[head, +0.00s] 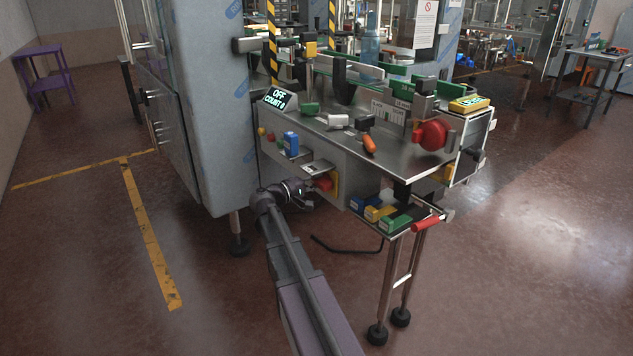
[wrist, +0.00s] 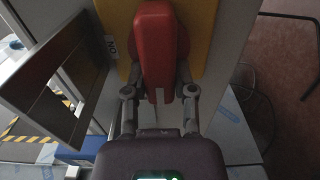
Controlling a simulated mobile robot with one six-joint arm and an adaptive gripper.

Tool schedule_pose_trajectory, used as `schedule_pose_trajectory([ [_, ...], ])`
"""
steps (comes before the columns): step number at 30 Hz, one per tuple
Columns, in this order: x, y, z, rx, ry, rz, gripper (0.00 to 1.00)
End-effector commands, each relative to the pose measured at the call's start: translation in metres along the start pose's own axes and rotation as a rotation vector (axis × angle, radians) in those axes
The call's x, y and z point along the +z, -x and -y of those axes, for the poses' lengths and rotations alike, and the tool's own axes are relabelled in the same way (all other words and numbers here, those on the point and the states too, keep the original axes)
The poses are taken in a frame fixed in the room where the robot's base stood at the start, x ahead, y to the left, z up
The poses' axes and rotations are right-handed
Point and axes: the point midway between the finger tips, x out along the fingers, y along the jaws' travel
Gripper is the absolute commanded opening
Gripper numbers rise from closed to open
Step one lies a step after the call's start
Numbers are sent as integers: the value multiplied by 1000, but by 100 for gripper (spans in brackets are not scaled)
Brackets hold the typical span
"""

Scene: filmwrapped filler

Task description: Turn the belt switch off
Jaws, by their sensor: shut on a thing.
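The belt switch is a red handle (head: 323,184) on a yellow plate (head: 335,184), low on the machine's front panel. In the wrist view, the red handle (wrist: 155,45) runs up and down the picture in front of the yellow plate (wrist: 203,30). A small ON label (wrist: 111,46) is left of the handle. My gripper (head: 305,190) reaches the switch from the left in the head view. In the wrist view, my gripper (wrist: 158,82) has a finger on each side of the handle and is shut on it. The handle's far side is hidden.
A display (head: 277,98) on the machine reads OFF, COUNT 0. A metal flap (wrist: 45,85) stands close left of my gripper in the wrist view. A shelf with several small coloured boxes (head: 380,212) is right of the switch. Open floor (head: 90,250) lies left.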

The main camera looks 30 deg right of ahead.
Motion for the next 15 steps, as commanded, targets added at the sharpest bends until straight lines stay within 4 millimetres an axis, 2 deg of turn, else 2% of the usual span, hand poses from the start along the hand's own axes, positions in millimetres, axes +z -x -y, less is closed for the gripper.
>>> schedule_pose_trajectory([
  [13, 0, -1, 0, 1, 17, 1, 0],
  [14, 0, -1, 0, 1, 17, 1, 37],
  [15, 0, -1, 0, 1, 17, 1, 49],
])
